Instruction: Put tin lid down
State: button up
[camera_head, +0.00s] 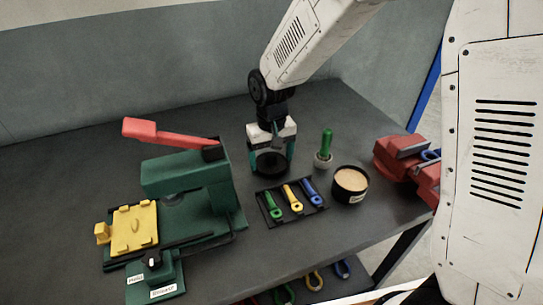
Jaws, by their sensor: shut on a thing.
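My gripper (272,158) is over the middle of the grey bench, pointing down. Its teal fingers are shut on a dark round thing, which looks like the tin lid (271,164). The lid is low, at or just above the bench top; I cannot tell whether it touches. The open tin (351,198) stands to the right of my gripper. It is black with a pale label and has a tan filling showing at the top.
A tray with green, yellow and blue tools (291,201) lies just in front of my gripper. A green press with a red lever (172,136) stands left. A red vise (402,155) is at the right edge.

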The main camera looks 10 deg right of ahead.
aim_at(272, 156)
jog(key=shift+f, duration=0.2)
jog(key=o, duration=0.9)
jog(key=shift+c, duration=0.2)
jog(key=shift+r, duration=0.15)
notch_tip(272, 156, up, 12)
jog(key=shift+r, duration=0.15)
jog(key=s+d+r, duration=0.2)
jog(key=s+d, duration=0.3)
jog(key=s, duration=0.4)
jog(key=s+d+r+m, duration=0.1)
jog(key=s+d+r, duration=0.1)
jog(key=s+d, duration=0.4)
jog(key=s+d+r+m+t, duration=0.1)
jog(key=s+d+r, duration=0.1)
jog(key=s+d, duration=0.4)
jog(key=s, duration=0.5)
jog(key=shift+s, duration=0.35)
jog(key=shift+r, duration=0.1)
